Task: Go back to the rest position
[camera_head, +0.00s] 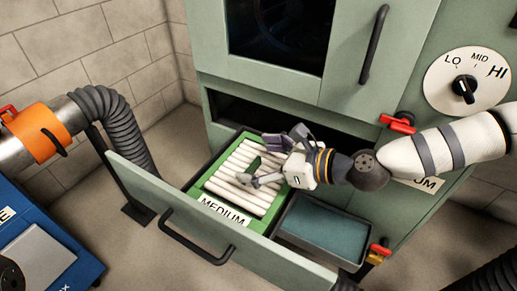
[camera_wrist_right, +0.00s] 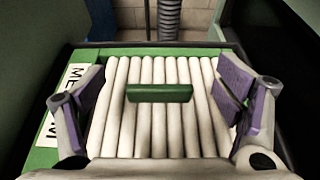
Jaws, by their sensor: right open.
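My right gripper (camera_head: 257,160) is open over the green MEDIUM tray (camera_head: 264,222) in the pulled-out drawer. The tray holds a row of several white rods (camera_head: 240,199). In the right wrist view the open purple-padded fingers of my right gripper (camera_wrist_right: 162,88) stand apart on either side of the rods (camera_wrist_right: 125,125). A green bar (camera_wrist_right: 160,93) lies across the middle of the rods, between the fingers and touching neither. My left gripper is not in view.
The drawer front (camera_head: 165,205) with its dark handle stands out from the green cabinet (camera_head: 215,50). A blue-grey bin (camera_head: 320,232) fills the drawer's right side. A dial (camera_head: 465,85) is at upper right. A ribbed hose (camera_head: 125,125) and blue machine (camera_head: 75,235) stand left.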

